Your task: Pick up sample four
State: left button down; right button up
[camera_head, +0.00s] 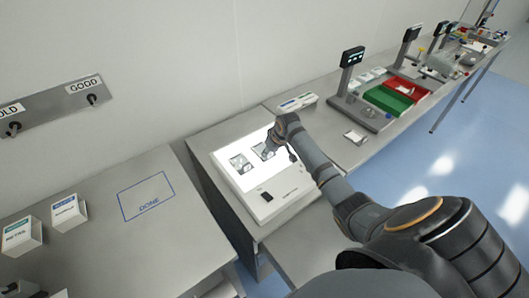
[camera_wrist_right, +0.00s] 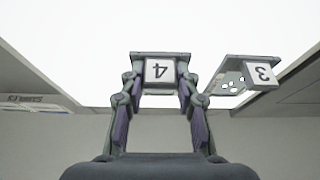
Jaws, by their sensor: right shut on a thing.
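Sample four (camera_wrist_right: 160,72) is a flat plate with a white tab marked 4, upside down in the right wrist view. My right gripper (camera_wrist_right: 160,88) is shut on it, with one finger on each side of the tab. In the head view my right gripper (camera_head: 270,146) is over the lit panel of the white light box (camera_head: 283,193), with a dark-patterned plate (camera_head: 260,152) at its tip. Sample three (camera_wrist_right: 262,74) lies beside sample four on the bright surface. Another patterned plate (camera_head: 240,163) lies on the panel's left part. I cannot tell whether sample four touches the panel.
A table with a blue DONE outline (camera_head: 148,196) is left of the light box, its outline empty. Small boxes (camera_head: 68,212) stand further left. A GOOD sign (camera_head: 83,86) is on the wall rail. Green (camera_head: 388,99) and red (camera_head: 405,88) trays and a display stand (camera_head: 351,58) are right.

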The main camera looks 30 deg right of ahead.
jog(key=shift+f, duration=0.1)
jog(key=shift+c, duration=1.4)
jog(key=shift+w+r+b, duration=0.1)
jog(key=shift+r+b, duration=0.35)
jog(key=shift+b, duration=0.05)
jog(key=s+d+r+p, duration=0.5)
jog(key=s+d+r, duration=0.2)
jog(key=s+r, duration=0.5)
jog(key=shift+d+p, duration=0.2)
jog(key=shift+p, duration=0.15)
